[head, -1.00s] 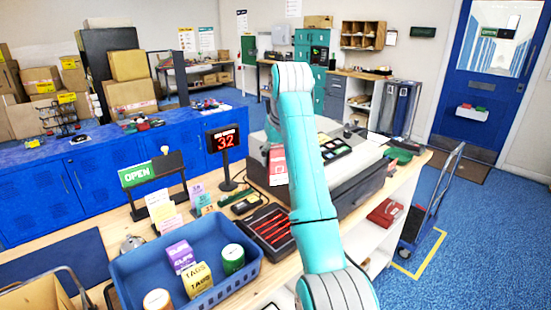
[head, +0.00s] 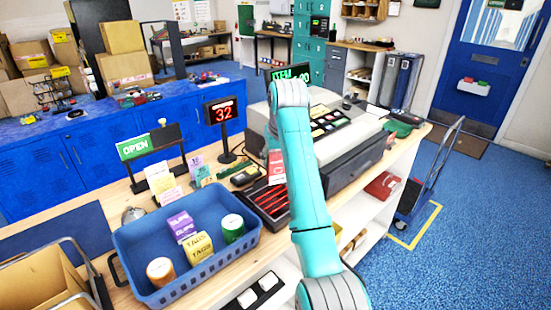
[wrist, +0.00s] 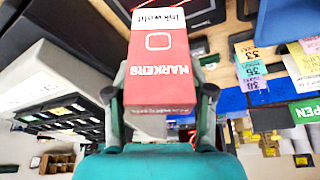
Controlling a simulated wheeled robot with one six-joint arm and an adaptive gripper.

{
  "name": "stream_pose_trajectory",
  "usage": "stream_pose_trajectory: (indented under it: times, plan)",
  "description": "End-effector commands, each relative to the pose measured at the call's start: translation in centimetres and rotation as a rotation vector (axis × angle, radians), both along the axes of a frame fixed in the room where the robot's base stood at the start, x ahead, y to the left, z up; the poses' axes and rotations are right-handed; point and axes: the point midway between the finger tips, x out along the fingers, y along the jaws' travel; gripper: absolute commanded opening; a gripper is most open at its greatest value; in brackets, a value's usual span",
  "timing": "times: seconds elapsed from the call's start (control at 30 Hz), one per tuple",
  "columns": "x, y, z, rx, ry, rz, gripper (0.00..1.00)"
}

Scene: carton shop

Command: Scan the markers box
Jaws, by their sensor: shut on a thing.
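The markers box (wrist: 158,60) is red and white and fills the upper middle of the wrist view, its lettering upside down there. My gripper (wrist: 160,97) is shut on it, one finger on each side. In the head view a strip of the box (head: 277,166) shows left of my arm, which hides the rest and the gripper. A black slab with glowing red lines (head: 268,202), seemingly the scanner, lies on the counter below the box. The box appears above it; I cannot tell the gap.
A blue basket (head: 180,286) holding purple and yellow boxes and round tubs stands at the left. The cash register (head: 345,160) is right of the scanner. A red 32 display (head: 222,111) and small cards (head: 163,184) stand behind the basket.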

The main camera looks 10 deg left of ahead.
Motion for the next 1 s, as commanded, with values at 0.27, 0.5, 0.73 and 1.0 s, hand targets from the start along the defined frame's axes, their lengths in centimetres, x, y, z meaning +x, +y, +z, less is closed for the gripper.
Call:
stream_pose_trajectory:
  times: [0.27, 0.5, 0.73, 1.0]
  plan:
    - [0.0, 0.0, 5.0, 0.001, -0.003, 0.000, 0.17]
    - [0.0, 0.0, 8.9, 0.000, -0.001, 0.000, 0.17]
    - [0.0, 0.0, 10.2, 0.000, 0.000, 0.000, 0.17]
    - [0.0, 0.0, 10.2, 0.000, 0.000, 0.000, 0.17]
